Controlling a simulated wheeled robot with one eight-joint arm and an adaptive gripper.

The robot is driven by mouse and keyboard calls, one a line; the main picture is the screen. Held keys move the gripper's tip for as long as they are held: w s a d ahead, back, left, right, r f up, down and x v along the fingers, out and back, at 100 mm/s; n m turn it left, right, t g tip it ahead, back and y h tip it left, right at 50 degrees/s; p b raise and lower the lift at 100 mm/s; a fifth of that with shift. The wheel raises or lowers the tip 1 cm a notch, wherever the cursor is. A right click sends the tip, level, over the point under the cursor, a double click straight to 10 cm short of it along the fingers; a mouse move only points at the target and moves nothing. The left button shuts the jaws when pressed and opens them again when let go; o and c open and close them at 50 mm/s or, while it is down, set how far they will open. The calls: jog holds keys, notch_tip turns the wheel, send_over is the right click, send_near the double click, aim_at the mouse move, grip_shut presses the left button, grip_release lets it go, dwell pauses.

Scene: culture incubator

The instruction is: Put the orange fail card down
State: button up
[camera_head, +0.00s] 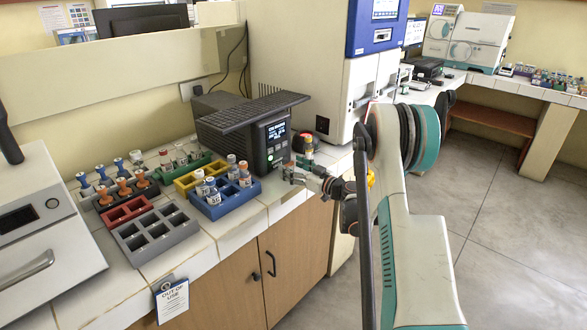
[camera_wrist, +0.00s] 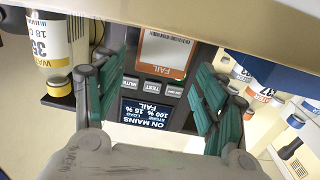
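The orange fail card (camera_wrist: 163,55) shows in the wrist view as a pale panel with an orange strip reading FAIL, upside down. It is at the black power unit's front, above its buttons in the picture; I cannot tell whether it touches the unit. My gripper (camera_wrist: 165,75) is open, with green-padded fingers on either side of the card and visible gaps between them. In the head view my gripper (camera_head: 292,174) is in front of the black power unit (camera_head: 273,145), above the counter's front edge. I cannot make out the card in that view.
The unit's lit screen (camera_wrist: 145,114) reads ON MAINS and FAIL. A yellow-capped bottle (camera_wrist: 57,55) stands close beside my gripper. A blue rack (camera_head: 225,203) with vials is left of the gripper in the head view. An OUT OF USE tag (camera_head: 172,300) hangs at the counter edge.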

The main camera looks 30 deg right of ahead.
jog(key=shift+s+d+r, duration=0.1)
jog(key=shift+s, duration=0.05)
jog(key=p+v, duration=0.3)
jog(key=v, duration=0.8)
jog(key=shift+s+p, duration=0.35)
jog(key=shift+p, duration=0.05)
